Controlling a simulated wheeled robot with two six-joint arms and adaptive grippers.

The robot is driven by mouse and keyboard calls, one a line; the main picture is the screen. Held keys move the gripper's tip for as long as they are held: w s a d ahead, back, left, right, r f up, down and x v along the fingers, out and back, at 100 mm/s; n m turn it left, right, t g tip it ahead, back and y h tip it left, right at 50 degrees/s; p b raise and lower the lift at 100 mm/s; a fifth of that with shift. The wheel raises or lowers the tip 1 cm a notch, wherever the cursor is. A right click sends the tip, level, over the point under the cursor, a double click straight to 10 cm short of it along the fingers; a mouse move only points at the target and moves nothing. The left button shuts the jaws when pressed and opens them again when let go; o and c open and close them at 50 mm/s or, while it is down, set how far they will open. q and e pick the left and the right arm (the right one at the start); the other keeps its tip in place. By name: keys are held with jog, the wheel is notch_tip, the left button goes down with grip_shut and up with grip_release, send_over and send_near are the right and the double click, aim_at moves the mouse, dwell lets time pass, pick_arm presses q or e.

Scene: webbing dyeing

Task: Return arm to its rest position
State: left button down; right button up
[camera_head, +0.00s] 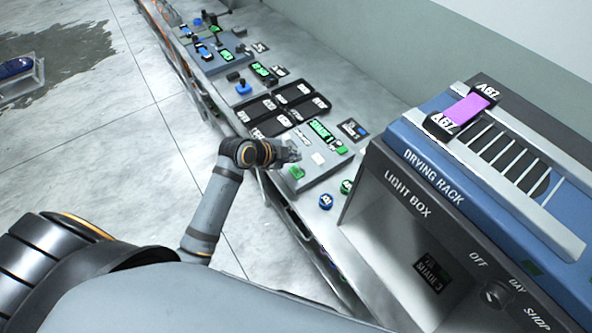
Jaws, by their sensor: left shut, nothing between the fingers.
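My left arm reaches in from the lower left, over the near edge of the bench. Its gripper (295,153) is shut with nothing in it, close to the grey control panel (325,166) with green and white buttons. I cannot tell whether the fingertips touch the panel or hover above it. My right gripper is not in view.
A light box (405,204) with a blue drying rack (412,143) on top stands at the right. A purple strip with black ends (470,108) lies on the rack. Black trays (268,103) and more panels line the bench. Open floor (130,160) lies left.

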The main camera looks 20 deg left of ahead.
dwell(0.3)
pick_arm(q)
jog(key=s+a+f+n+g+y, duration=0.2)
jog(key=s+a+n+y, duration=0.15)
jog(key=s+n, duration=0.5)
jog(key=s+a+f+n+g+y, duration=0.15)
jog(key=s+a+n, duration=0.4)
jog(key=s, duration=0.55)
jog(key=s+a+f+g+b, duration=0.1)
jog(key=s+f, duration=0.1)
jog(key=f, duration=1.3)
jog(key=s+a+f+g+b, duration=0.1)
jog(key=f+b, duration=0.1)
jog(key=f, duration=1.3)
jog(key=s+a+f+n+g+b, duration=0.1)
jog(key=s+f, duration=1.4)
jog(key=s, duration=0.2)
jog(key=shift+s+f+y, duration=0.3)
jog(key=shift+s+f, duration=0.1)
